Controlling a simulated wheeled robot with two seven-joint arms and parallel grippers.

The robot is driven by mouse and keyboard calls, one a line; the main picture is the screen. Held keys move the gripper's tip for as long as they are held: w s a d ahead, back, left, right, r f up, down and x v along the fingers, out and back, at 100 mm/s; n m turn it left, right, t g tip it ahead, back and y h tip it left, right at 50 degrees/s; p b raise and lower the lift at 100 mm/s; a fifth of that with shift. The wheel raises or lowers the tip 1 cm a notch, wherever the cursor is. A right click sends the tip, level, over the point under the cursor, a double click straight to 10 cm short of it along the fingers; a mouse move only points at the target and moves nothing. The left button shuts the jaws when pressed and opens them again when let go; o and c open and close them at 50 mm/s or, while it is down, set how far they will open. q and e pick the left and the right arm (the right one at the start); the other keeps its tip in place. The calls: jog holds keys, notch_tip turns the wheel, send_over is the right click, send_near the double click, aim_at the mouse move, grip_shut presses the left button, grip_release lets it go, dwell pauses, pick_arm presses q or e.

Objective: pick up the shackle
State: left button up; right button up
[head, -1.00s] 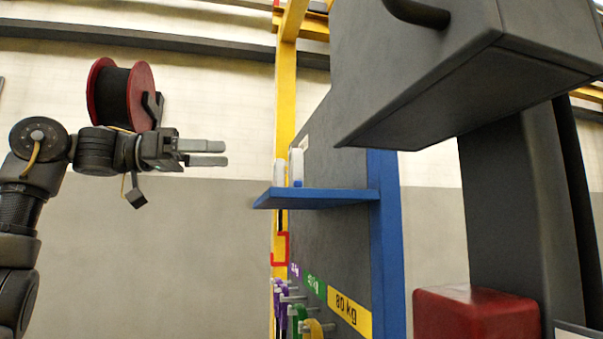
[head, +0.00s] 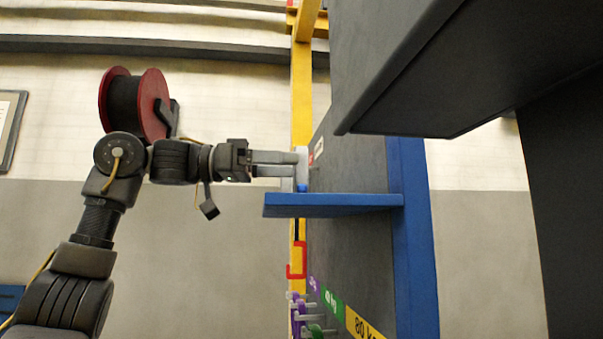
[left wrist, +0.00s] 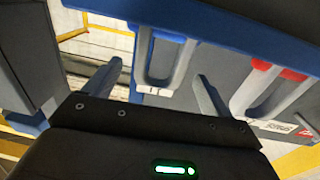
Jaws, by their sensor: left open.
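A pale grey U-shaped shackle with a blue part (left wrist: 160,62) shows in the left wrist view, between my two finger tips in the picture. A second shackle with red ends (left wrist: 265,88) is to the right in the left wrist view, outside my fingers. My left gripper (head: 297,163) is open at the shelf's left end, just above it; it also shows in the left wrist view (left wrist: 159,70). Whether the fingers touch the shackle cannot be told. My right gripper is out of view.
Coloured shackles (head: 300,310) hang below beside weight labels. A large grey block (head: 430,70) hangs at upper right. A yellow post (head: 301,90) rises behind.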

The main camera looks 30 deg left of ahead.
pick_arm(q)
jog(key=shift+p+x, duration=0.45)
jog(key=shift+x, duration=0.3)
jog(key=p+x, duration=0.1)
jog(key=x, duration=0.3)
jog(key=shift+a+p, duration=0.1)
jog(key=shift+p, duration=0.3)
jog(key=shift+w+f, duration=0.1)
jog(key=shift+w, duration=0.05)
jog(key=shift+c, duration=0.2)
jog(key=shift+s, duration=0.25)
jog(key=shift+c, duration=1.1)
jog(key=c, duration=1.1)
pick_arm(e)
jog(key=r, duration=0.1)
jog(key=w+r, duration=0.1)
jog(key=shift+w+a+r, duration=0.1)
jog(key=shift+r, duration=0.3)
